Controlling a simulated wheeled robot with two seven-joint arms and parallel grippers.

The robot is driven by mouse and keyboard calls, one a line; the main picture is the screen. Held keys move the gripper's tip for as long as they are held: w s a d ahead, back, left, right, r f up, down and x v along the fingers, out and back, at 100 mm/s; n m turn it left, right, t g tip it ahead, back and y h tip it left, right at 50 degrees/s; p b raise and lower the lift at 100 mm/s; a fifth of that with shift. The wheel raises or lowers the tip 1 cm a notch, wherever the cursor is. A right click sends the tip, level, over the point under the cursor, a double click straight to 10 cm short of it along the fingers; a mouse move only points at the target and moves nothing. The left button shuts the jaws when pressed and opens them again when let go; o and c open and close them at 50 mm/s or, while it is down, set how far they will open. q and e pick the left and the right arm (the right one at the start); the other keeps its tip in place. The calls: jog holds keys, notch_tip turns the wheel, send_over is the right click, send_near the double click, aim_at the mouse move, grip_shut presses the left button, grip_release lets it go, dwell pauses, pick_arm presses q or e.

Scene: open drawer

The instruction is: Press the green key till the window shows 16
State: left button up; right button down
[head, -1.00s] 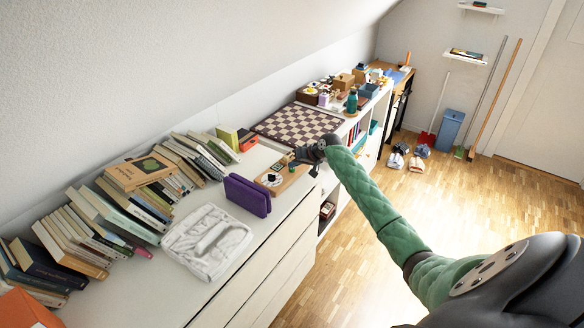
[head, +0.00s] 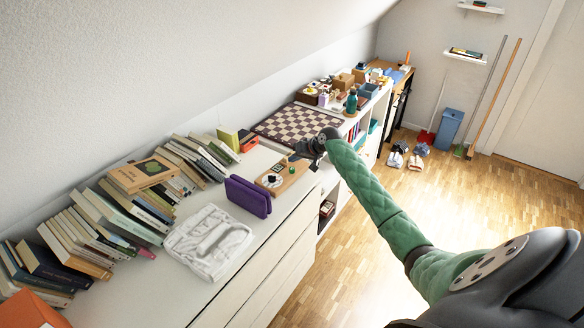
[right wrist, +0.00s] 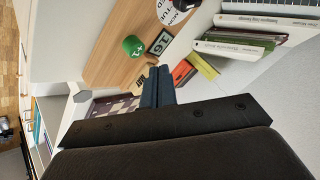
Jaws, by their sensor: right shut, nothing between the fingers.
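A wooden board (head: 295,178) lies on the white cabinet top, and it fills the upper left of the right wrist view (right wrist: 115,50). On it are a round green key (right wrist: 133,45) marked +1, a small dark-framed window (right wrist: 160,42) that appears to read 16, and a white round disc with dark lettering (right wrist: 172,10). My right gripper (right wrist: 160,70) is shut and empty. Its fingertips are beside the green key and near the window in the picture, apart from the key. In the head view my right gripper (head: 301,152) is above the board's far end. My left gripper is not in view.
A purple stand (head: 247,197) and a folded white cloth (head: 207,242) are nearer on the cabinet. Rows of books (head: 130,207) line the wall side. A chessboard (head: 298,124) lies beyond the gripper. Open floor is to the right.

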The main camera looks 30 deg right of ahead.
aim_at(295, 170)
jog(key=shift+r+p, duration=1)
jog(key=shift+r, duration=0.65)
